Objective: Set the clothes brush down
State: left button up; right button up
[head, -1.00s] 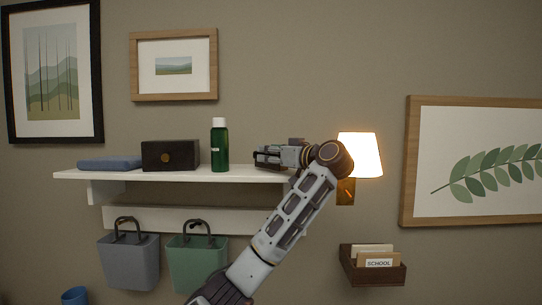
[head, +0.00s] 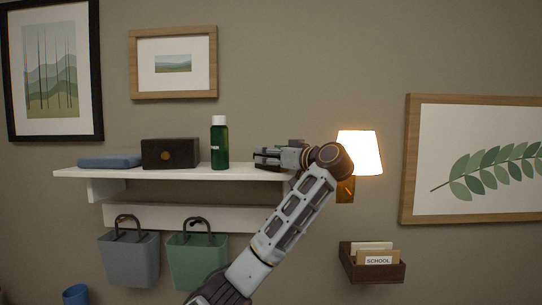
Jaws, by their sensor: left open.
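My left gripper (head: 262,158) is over the right end of the white wall shelf (head: 235,173), its fingers pointing left along the shelf top. It is open, though its finger gap is hard to see from this side. I cannot make out the clothes brush; if it is at the gripper, the gripper and wrist hide it. My right gripper is not in view.
A green bottle (head: 219,145) with a white cap stands left of the gripper. Further left are a dark box (head: 170,154) and a folded blue cloth (head: 110,162). Grey (head: 130,262) and green (head: 198,264) bins hang below. A lit wall lamp (head: 359,153) is close right of my wrist.

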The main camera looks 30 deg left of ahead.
pick_arm(q)
jog(key=shift+r, duration=0.15)
jog(key=shift+b+v, duration=1.1)
jog(key=shift+v, duration=2.35)
jog(key=shift+b+v, duration=0.6)
jog(key=shift+v, duration=1.95)
